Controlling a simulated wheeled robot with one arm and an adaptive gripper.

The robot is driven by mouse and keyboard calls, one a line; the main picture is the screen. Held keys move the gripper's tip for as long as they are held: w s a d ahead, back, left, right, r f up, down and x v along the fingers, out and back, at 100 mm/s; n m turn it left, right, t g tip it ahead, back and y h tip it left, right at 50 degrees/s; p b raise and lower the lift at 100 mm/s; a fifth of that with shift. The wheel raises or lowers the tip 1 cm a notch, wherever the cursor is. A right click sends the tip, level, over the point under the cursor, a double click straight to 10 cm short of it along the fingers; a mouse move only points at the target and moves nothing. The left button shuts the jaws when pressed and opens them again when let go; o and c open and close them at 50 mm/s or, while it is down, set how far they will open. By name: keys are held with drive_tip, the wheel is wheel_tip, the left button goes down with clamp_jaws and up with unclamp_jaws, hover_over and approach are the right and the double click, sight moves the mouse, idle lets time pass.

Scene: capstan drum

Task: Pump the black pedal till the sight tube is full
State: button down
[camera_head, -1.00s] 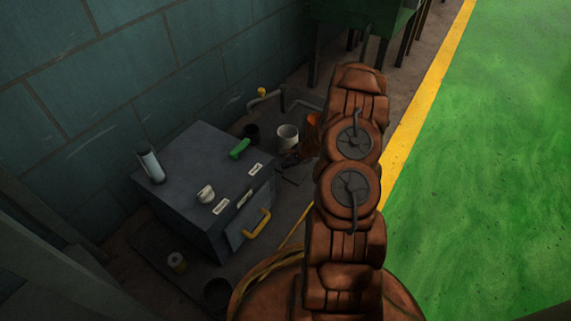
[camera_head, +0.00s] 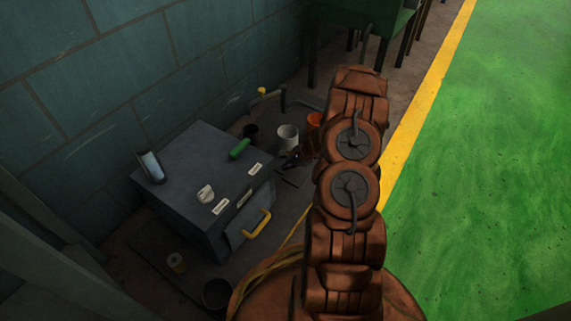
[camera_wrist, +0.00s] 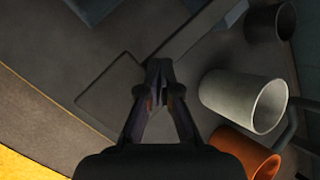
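The sight tube (camera_head: 152,166) stands at the back left of a grey box (camera_head: 172,205) in the head view. It looks pale blue, but its level is too small to read surely. In the wrist view, a dark flat plate (camera_wrist: 106,92) with a bar running to the upper right looks like the black pedal. In the head view it is a small dark shape (camera_head: 292,179) right of the box. My gripper (camera_wrist: 158,68) has its fingertips together over the plate's right edge, with nothing seen between them. I cannot tell if it touches the plate.
A white cup (camera_wrist: 245,98) and an orange cup (camera_wrist: 243,152) stand close right of my gripper. The box carries a green handle (camera_head: 239,149), a white knob (camera_head: 205,193) and a yellow handle (camera_head: 257,223). Open green floor (camera_head: 485,190) lies right of the yellow line.

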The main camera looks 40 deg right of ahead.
drive_tip(key=shift+s+f+b, duration=0.2)
drive_tip(key=shift+f+b, duration=0.1)
drive_tip(key=shift+f, duration=0.35)
idle(0.5)
drive_tip(key=shift+r, duration=0.1)
drive_tip(key=shift+w+a+r+p, duration=0.1)
drive_tip(key=shift+w+r+p, duration=0.15)
drive_tip(key=shift+r+p, duration=0.7)
drive_tip(key=shift+w+a+r+p, duration=0.1)
drive_tip(key=shift+w+r+p, duration=0.1)
drive_tip(key=shift+r+p, duration=0.75)
drive_tip(key=shift+w+r+p, duration=0.25)
drive_tip(key=shift+r+p, duration=0.45)
drive_tip(key=shift+r, duration=0.5)
drive_tip(key=shift+f, duration=0.2)
drive_tip(key=shift+s+f, duration=0.1)
drive_tip(key=shift+f, duration=0.15)
